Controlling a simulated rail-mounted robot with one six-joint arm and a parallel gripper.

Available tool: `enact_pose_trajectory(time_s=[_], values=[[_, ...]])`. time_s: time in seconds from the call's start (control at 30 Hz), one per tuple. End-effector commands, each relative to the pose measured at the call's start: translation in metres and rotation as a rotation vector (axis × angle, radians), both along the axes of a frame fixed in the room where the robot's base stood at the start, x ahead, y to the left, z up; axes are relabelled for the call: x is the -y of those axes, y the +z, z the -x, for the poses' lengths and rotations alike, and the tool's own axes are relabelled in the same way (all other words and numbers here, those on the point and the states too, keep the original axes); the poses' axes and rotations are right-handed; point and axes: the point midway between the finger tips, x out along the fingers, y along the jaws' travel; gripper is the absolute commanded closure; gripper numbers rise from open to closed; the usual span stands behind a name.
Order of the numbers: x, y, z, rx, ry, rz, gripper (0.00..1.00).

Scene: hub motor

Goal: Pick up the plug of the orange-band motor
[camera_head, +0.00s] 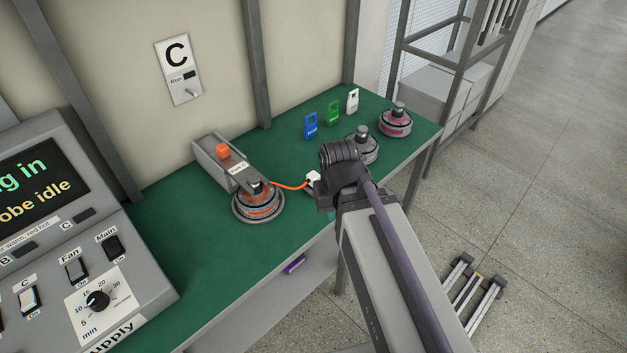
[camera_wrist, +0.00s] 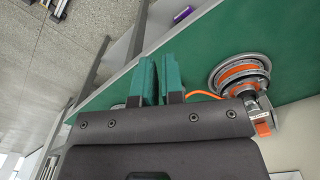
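The orange-band motor (camera_head: 258,203) stands on the green table in the head view, and at the right in the wrist view (camera_wrist: 241,77). Its orange cable (camera_head: 290,186) runs right to a white plug (camera_head: 313,178) close beside my gripper (camera_head: 318,192). In the wrist view my gripper (camera_wrist: 160,75) has two green fingers with a narrow gap between them, and I see nothing held there. The cable (camera_wrist: 205,94) passes behind the right finger; the plug is hidden in that view. I cannot tell whether the gripper touches the plug.
A grey motor (camera_head: 364,147) stands just behind my gripper, and a pink-band motor (camera_head: 395,122) is farther right. Blue (camera_head: 310,126), green (camera_head: 333,112) and white (camera_head: 352,101) tags stand along the back. A grey bracket with an orange button (camera_head: 222,151) is behind the orange-band motor. The control panel (camera_head: 60,215) is left.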

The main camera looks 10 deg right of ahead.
Motion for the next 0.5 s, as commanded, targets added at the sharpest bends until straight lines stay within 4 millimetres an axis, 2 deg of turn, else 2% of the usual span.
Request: enact_pose_trajectory(time_s=[0.07, 0.5], values=[[0.0000, 0.0000, 0.0000, 0.000, 0.000, 0.000, 0.84], [0.0000, 0.0000, 0.0000, 0.000, 0.000, 0.000, 0.42]])
